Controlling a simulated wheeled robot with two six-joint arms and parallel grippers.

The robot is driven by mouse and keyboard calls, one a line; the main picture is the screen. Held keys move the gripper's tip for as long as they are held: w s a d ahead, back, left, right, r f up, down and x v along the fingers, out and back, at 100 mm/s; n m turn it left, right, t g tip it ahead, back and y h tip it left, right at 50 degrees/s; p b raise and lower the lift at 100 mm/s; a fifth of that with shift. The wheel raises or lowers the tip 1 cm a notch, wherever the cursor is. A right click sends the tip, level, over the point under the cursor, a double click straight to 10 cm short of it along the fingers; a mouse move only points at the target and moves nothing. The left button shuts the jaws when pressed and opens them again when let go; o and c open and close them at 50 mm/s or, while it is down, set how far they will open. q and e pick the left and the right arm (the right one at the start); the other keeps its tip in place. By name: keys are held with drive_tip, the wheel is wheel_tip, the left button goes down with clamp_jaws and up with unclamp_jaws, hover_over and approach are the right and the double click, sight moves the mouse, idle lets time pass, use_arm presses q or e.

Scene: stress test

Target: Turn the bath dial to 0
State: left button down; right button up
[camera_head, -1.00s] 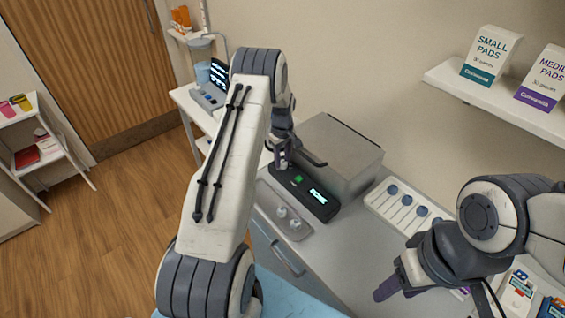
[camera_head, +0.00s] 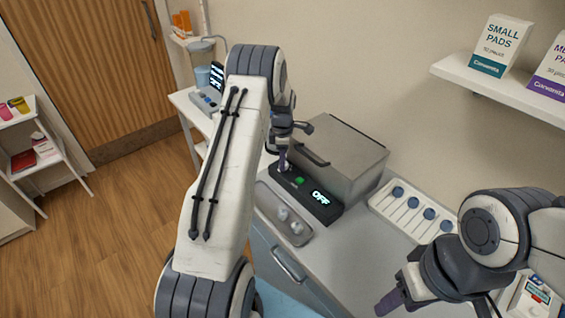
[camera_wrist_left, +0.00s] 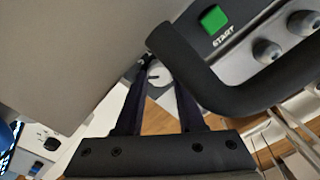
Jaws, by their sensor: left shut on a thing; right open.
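The bath is a grey metal box (camera_head: 345,155) with a dark front panel (camera_head: 325,210). Its display (camera_head: 320,198) reads OFF. A green START button (camera_head: 299,181) sits left of the display and also shows in the left wrist view (camera_wrist_left: 213,19). My left gripper (camera_head: 283,167) is at the left end of the panel, its fingers closed together on the dial, which they mostly hide in the head view. In the left wrist view a pale round part (camera_wrist_left: 158,75) shows at the fingertips. My right gripper (camera_head: 388,300) is open and empty, low at the right.
The black lid handle (camera_head: 312,155) stands close to my left gripper and crosses the left wrist view (camera_wrist_left: 205,80). A small tray with knobs (camera_head: 270,205) lies before the bath. A white rack with blue round pieces (camera_head: 415,210) lies to the right.

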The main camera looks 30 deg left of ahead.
use_arm(q)
drive_tip(key=shift+n, duration=1.1)
drive_tip(key=shift+r, duration=0.1)
drive_tip(key=c, duration=0.8)
unclamp_jaws()
drive_tip(key=shift+b, duration=0.3)
wheel_tip(320, 180, up, 10)
drive_tip(key=shift+r+b, duration=0.2)
drive_tip(key=shift+b, duration=0.9)
drive_tip(key=shift+s, duration=0.1)
